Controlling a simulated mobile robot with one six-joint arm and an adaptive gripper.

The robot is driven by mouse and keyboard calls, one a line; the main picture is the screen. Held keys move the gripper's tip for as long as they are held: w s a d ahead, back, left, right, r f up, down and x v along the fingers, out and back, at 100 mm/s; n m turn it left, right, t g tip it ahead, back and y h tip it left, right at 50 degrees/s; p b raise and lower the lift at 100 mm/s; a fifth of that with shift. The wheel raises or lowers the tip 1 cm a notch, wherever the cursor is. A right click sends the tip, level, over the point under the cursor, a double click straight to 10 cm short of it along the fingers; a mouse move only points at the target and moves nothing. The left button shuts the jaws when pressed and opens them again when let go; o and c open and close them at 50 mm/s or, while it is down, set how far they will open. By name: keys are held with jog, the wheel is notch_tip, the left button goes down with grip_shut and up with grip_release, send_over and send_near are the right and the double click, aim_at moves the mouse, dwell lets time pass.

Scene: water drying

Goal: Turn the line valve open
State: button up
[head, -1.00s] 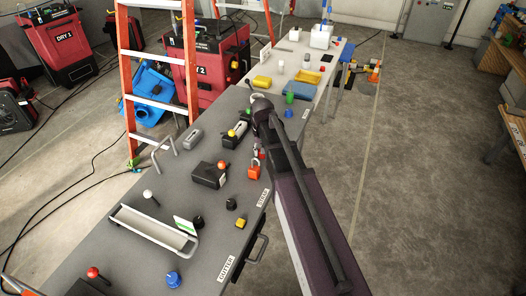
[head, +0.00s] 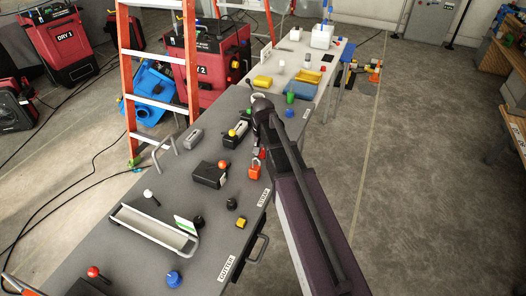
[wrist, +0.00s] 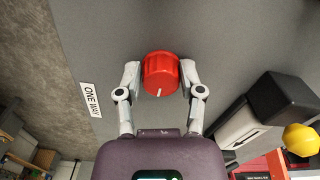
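A red round knob (wrist: 160,75) with a white pointer mark on its lower rim stands on the grey bench top in the wrist view. I take it for the line valve. My gripper (wrist: 160,78) has one finger on each side of it, and both fingertips lie close against its sides. The white mark points down in the picture, toward my palm.
A "ONE WAY" label (wrist: 91,100) lies left of the knob. A yellow ball (wrist: 301,139) and a black block (wrist: 285,93) are at right.

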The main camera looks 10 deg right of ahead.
jog(key=shift+o, duration=1.4)
jog(key=shift+n, duration=0.5)
